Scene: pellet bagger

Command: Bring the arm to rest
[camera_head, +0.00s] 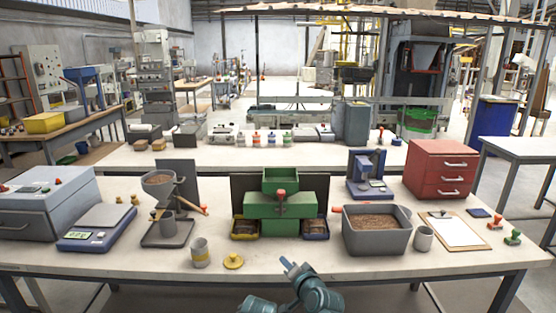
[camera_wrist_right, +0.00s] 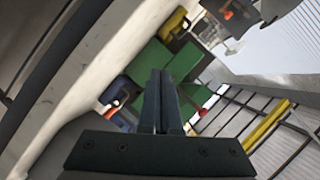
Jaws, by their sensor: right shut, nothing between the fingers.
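My right gripper (camera_head: 289,265) shows at the bottom middle of the head view, at the front edge of the table, apart from the objects on it. In the right wrist view its two dark fingers (camera_wrist_right: 162,80) lie together, shut with nothing between them. My right arm (camera_head: 315,294) is folded low in front of the table. Beyond the fingers in the wrist view is the green pellet bagger (camera_wrist_right: 152,62), seen tilted; it stands at the table's middle in the head view (camera_head: 280,210). My left gripper is not in view.
The front strip near the gripper is mostly clear.

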